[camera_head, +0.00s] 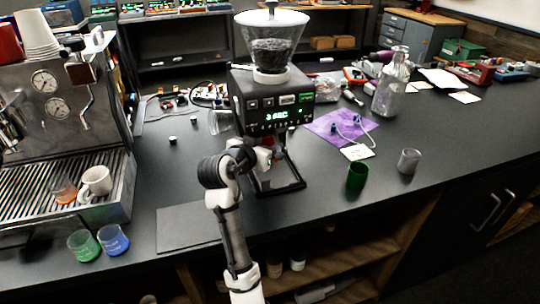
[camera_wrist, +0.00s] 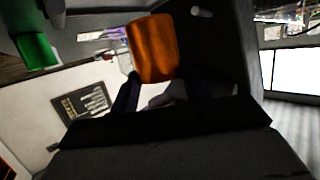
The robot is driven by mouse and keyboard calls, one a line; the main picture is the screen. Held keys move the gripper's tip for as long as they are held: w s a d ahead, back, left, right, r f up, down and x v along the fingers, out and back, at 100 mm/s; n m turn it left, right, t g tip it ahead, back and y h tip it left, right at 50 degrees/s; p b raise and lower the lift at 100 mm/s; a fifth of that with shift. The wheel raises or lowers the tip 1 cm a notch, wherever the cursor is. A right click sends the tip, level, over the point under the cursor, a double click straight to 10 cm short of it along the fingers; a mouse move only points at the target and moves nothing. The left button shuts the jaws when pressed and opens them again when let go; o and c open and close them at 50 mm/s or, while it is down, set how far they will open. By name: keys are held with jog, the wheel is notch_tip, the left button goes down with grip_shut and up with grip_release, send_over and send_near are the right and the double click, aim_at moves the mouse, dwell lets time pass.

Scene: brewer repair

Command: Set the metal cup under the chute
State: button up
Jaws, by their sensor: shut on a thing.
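My gripper (camera_head: 264,157) is at the front of the black grinder (camera_head: 275,100), by the area below its display. In the wrist view my gripper's fingers (camera_wrist: 160,90) are shut on an orange, copper-like cup (camera_wrist: 152,48). The head view shows only a small reddish part of it, mostly behind my wrist. The chute is largely hidden by my arm, so I cannot tell whether the cup is directly under it. A grey metallic-looking cup (camera_head: 408,161) stands upright on the counter at the right, apart from my gripper.
A green cup (camera_head: 357,178) stands right of the grinder base (camera_head: 283,188). A purple mat (camera_head: 340,127) and a glass bottle (camera_head: 390,88) are behind it. The espresso machine (camera_head: 60,120) is at the left, with two small beakers (camera_head: 84,245) in front.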

jog(key=shift+w+d, duration=0.3)
jog(key=shift+d, duration=0.25)
notch_tip(320, 180, down, 4)
jog(key=b, duration=0.3)
jog(key=shift+r, duration=0.25)
jog(key=o, duration=1.1)
